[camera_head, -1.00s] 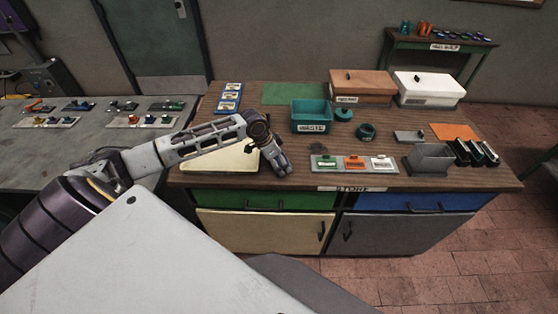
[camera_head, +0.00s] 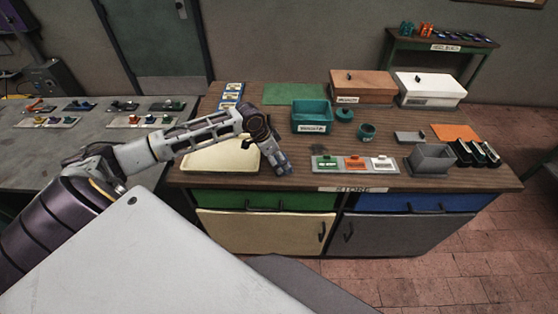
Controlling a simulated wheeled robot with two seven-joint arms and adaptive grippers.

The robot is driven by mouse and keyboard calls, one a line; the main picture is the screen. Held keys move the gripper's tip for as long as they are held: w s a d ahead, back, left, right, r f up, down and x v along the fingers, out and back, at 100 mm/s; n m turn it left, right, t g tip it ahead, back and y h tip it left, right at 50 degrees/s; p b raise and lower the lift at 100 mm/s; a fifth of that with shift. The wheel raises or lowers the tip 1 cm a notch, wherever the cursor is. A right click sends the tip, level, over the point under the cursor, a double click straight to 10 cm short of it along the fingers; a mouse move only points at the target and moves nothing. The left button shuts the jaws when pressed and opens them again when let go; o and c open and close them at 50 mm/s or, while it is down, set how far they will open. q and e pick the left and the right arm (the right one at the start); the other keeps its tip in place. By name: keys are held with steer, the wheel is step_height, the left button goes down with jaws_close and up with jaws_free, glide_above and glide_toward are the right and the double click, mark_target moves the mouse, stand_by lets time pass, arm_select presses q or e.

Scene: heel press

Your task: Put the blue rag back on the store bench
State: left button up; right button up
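The store bench (camera_head: 470,182) is a wooden-topped cabinet with a STORE label on its front edge. My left gripper (camera_head: 282,166) points down over the bench's front left part, just right of the cream tray (camera_head: 215,160). Its fingertips are small and dark with a bluish tint. I cannot tell whether they are open, or whether any cloth is between them. No blue rag can be clearly made out on the bench or elsewhere. My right gripper is not in view.
Right of my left gripper lies a row of green, orange and white pieces (camera_head: 355,163). Behind are a teal bin (camera_head: 311,116), a teal jar (camera_head: 344,115) and lidded boxes (camera_head: 362,87). A grey box (camera_head: 430,160) stands right. The grey table (camera_head: 40,150) at left holds several small parts.

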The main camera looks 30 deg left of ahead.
arm_select(q)
steer(key=v, duration=0.9)
steer(key=shift+r+b, duration=0.3)
steer(key=shift+b, duration=0.1)
stand_by(0.4)
